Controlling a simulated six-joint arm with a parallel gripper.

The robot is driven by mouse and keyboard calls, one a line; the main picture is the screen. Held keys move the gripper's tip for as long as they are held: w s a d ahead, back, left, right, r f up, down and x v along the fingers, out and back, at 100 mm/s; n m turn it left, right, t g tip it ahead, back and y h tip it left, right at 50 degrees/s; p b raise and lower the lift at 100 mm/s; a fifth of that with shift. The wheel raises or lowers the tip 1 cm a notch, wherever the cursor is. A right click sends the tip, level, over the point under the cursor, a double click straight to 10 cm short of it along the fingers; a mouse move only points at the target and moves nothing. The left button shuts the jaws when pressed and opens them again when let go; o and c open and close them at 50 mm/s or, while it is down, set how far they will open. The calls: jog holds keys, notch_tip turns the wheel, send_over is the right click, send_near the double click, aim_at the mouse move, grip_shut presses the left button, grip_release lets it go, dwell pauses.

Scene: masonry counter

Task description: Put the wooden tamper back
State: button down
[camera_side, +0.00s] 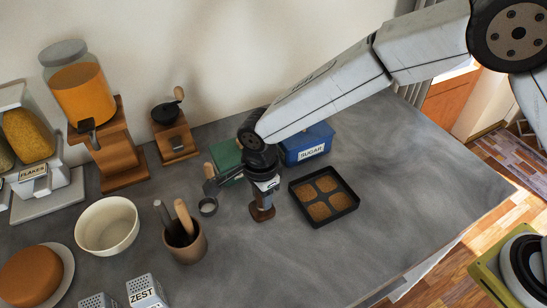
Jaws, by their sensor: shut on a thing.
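My gripper (264,188) points down near the middle of the counter and is shut on the wooden tamper (262,213). The tamper's brown lower end shows beneath the fingers; its upper part is hidden by the gripper. It looks upright, between the brown utensil crock and the black tray. I cannot tell whether its foot touches the counter. The crock (196,250) holds a wooden handle (184,217) and a dark one. The black tray (295,193) has four compartments with a brown, grainy filling.
A green box (225,155) and a blue SUGAR box (308,146) stand behind my gripper. A cream bowl (106,226), a grinder (174,134) and dispensers stand further left. The counter's right side is clear.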

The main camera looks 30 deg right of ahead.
jog(key=shift+c, duration=1.7)
grip_release()
jog(key=shift+r, duration=0.15)
notch_tip(320, 180, up, 12)
jog(key=s+d+f+n+t, duration=0.15)
jog(key=d+n, duration=0.65)
jog(key=d, duration=0.9)
jog(key=s+d+f+n+t, duration=0.1)
jog(key=s+d+f+n, duration=0.2)
jog(key=s+d+n, duration=0.5)
jog(key=shift+s+d+f, duration=0.25)
jog(key=shift+s+d, duration=0.7)
jog(key=shift+d, duration=1.75)
